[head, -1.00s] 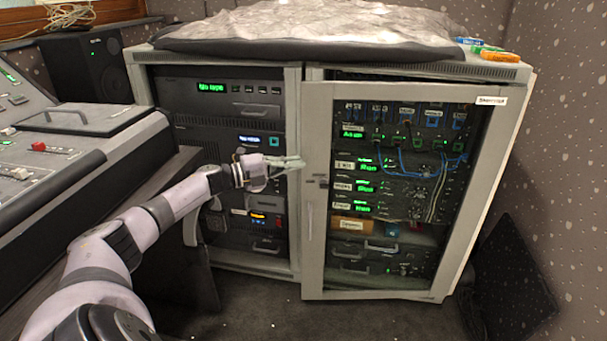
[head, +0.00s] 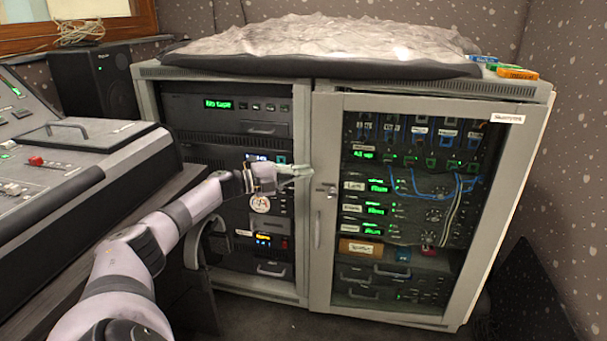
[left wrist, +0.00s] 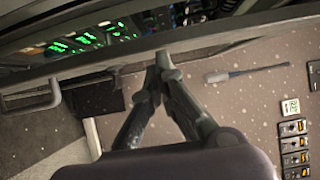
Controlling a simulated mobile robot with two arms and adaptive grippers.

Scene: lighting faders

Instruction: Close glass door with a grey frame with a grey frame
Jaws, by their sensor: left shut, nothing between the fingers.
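The glass door's grey frame (head: 322,250) spans the front of the right cabinet, with lit green displays and blue cables behind the glass. It stands nearly flush, with a narrow dark gap along its top. Its handle (head: 318,229) and lock are on its left side. My left gripper (head: 298,170) is shut and empty, its fingertips at the door's left edge, by the lock. In the left wrist view the closed fingertips (left wrist: 163,62) are at the grey frame bar (left wrist: 100,68); I cannot tell whether they touch it. My right gripper is out of view.
The left rack bay (head: 225,150) has no visible door. A mixing console (head: 75,190) stands at the left, close to my left arm, with a black speaker (head: 97,80) behind it. A grey cover (head: 320,40) and small coloured boxes lie on the cabinet. A speckled wall is at the right.

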